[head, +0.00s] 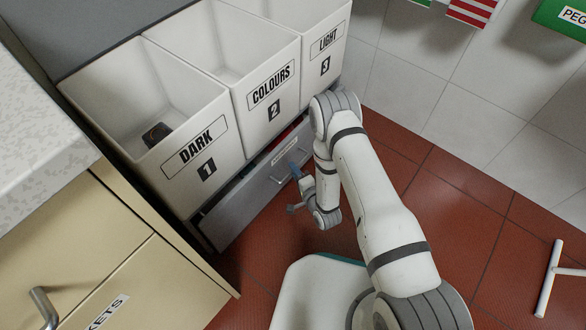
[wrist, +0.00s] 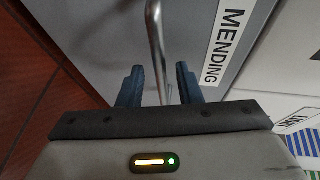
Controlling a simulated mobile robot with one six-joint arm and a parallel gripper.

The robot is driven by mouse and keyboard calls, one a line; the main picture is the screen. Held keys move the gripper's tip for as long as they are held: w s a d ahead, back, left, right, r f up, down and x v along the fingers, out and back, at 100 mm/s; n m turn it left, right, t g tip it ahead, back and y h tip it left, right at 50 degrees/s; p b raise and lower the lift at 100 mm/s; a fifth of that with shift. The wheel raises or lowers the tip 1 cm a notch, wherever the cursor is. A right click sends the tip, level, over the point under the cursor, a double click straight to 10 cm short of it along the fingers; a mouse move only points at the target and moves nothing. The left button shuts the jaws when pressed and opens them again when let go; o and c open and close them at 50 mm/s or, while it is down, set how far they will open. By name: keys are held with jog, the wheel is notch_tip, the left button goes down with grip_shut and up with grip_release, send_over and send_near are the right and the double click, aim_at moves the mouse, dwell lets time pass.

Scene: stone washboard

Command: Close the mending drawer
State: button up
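The mending drawer (head: 238,204) is the grey drawer low under the row of white bins in the head view. Its front stands out from the unit, with a narrow dark gap and a bit of red behind its top edge, so it looks partly open. In the wrist view its grey front (wrist: 95,25) fills the middle, with a MENDING label (wrist: 224,45). A metal bar handle (wrist: 154,35) runs between the two blue fingers of my gripper (wrist: 158,85). The fingers are apart, with space on both sides of the bar. In the head view my gripper (head: 297,188) is at the drawer front, partly hidden by my arm.
White bins marked DARK (head: 206,135), COLOURS (head: 270,65) and LIGHT (head: 325,60) stand above the drawer. A dark item (head: 156,135) lies in the DARK bin. A beige cabinet (head: 130,270) stands at the left.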

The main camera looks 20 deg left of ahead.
jog(key=shift+w+a, duration=0.4)
jog(key=shift+w, duration=0.05)
grip_shut()
jog(key=shift+f, duration=0.1)
